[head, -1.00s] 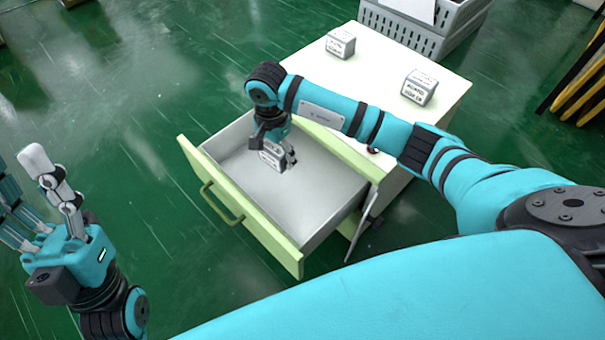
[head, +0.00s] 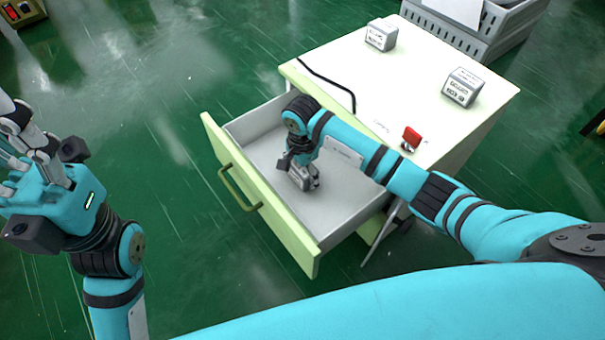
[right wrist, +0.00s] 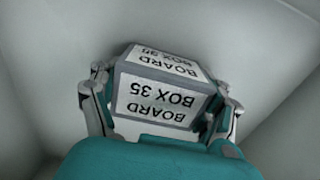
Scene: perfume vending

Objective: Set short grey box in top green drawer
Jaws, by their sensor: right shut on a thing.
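The top green drawer (head: 262,205) is pulled out of the cabinet, with its grey inside bare around my arm. My right gripper (head: 302,178) is down inside the drawer. In the right wrist view my right gripper (right wrist: 165,105) has its fingers closed on both sides of the short grey box (right wrist: 160,90), labelled "BOARD BOX 35". The drawer's grey walls surround it there. In the head view the box is mostly hidden by the gripper. My left gripper (head: 30,165) is empty at the far left, away from the drawer, with its fingers apart.
Two other small grey labelled boxes stand on the cabinet top (head: 370,85): one at the back (head: 381,35), one at the right (head: 461,88). A red item (head: 411,138) is at the top's front edge. A grey crate (head: 475,25) stands behind.

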